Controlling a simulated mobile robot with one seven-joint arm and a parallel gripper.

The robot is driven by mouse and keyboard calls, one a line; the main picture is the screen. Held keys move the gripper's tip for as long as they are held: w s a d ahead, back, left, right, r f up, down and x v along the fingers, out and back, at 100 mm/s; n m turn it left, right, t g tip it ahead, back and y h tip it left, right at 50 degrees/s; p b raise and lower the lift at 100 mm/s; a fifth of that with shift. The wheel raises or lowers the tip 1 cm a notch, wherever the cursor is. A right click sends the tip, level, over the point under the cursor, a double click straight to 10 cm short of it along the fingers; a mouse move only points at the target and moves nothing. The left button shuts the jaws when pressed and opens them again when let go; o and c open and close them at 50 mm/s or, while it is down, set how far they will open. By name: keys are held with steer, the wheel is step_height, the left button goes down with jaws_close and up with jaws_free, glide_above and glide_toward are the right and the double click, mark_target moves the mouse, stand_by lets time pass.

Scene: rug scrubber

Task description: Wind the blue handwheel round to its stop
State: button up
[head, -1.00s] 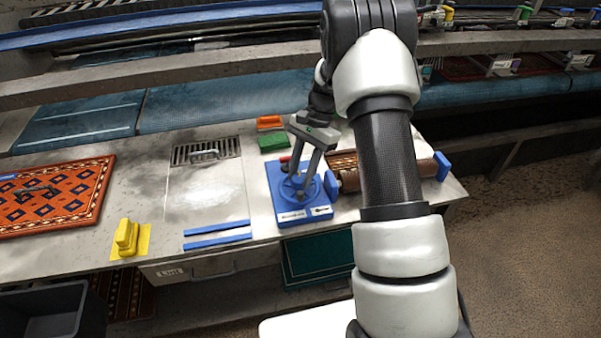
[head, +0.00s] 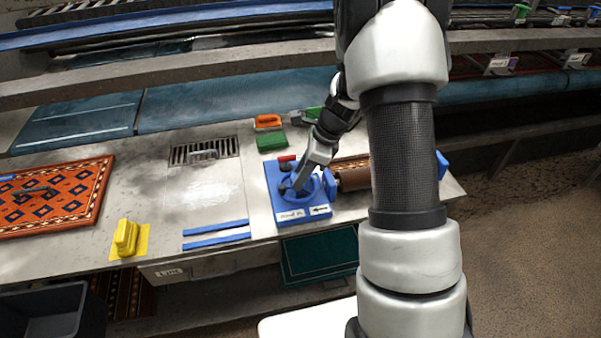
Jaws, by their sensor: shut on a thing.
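The blue handwheel (head: 312,196) sits on a blue base plate (head: 291,217) near the front right of the worktop. The plate has two white labels along its front edge, one with an arrow. My gripper (head: 299,186) comes down from the upper right over the wheel. Its fingers are shut on a part of the handwheel, at its left side; the exact grip point is small and partly hidden. A brown roller (head: 353,180) with blue ends lies right beside the wheel, partly behind my arm.
A small red piece (head: 287,158) stands just behind the wheel. A green block (head: 271,142) and an orange-handled tool (head: 268,121) lie further back. Two blue strips (head: 216,234), a yellow block (head: 126,236) and a patterned rug (head: 62,200) lie to the left.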

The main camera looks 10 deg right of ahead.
steer(key=m, duration=0.2)
steer(key=m+t+h+p, duration=0.1)
steer(key=m, duration=0.1)
steer(key=m+t, duration=0.1)
steer(key=m, duration=0.1)
steer(key=shift+s+a+m+h, duration=0.2)
steer(key=shift+s+m+h, duration=0.05)
steer(key=shift+m+h, duration=0.05)
steer(key=shift+a+m+t+h+p, duration=0.15)
steer(key=shift+m+h+p, duration=0.25)
steer(key=shift+m, duration=0.7)
steer(key=shift+d+m+t+h+p, duration=0.1)
steer(key=shift+m+t+h+p, duration=0.25)
steer(key=shift+m, duration=0.75)
steer(key=o, duration=1)
steer(key=shift+r, duration=0.1)
steer(key=p+v, duration=0.3)
steer(key=v, duration=1.4)
steer(key=shift+a+r, duration=0.1)
steer(key=shift+a, duration=0.1)
